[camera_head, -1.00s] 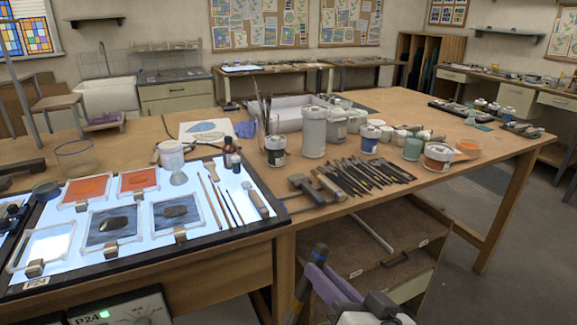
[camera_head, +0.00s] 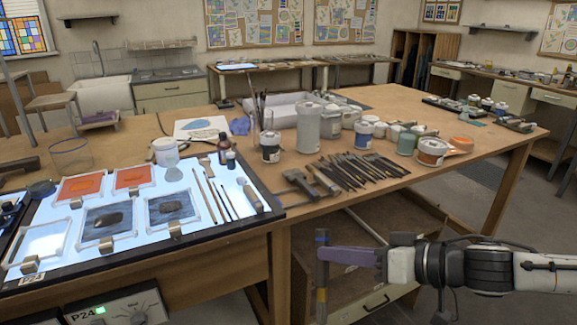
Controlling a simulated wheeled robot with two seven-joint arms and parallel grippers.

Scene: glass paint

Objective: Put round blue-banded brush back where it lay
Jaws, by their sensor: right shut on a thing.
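My right gripper (camera_head: 328,257) comes in from the right at the lower middle, in front of the table's front edge. Its purple fingers are shut on a long, upright, dark thing with blue near its top, which I take for the round blue-banded brush (camera_head: 321,290). The fingers cover part of it and its lower end runs towards the bottom of the picture. Several thin brushes (camera_head: 212,196) lie on the lit panel (camera_head: 190,240), beside a broader wooden-handled tool (camera_head: 250,199). My left gripper is not in view.
A row of dark tools (camera_head: 358,172) and a hammer (camera_head: 299,184) lie near the table's front edge. Jars (camera_head: 308,128) stand behind them. Glass pieces (camera_head: 107,222) lie on the panel. An open shelf unit (camera_head: 350,235) is under the table.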

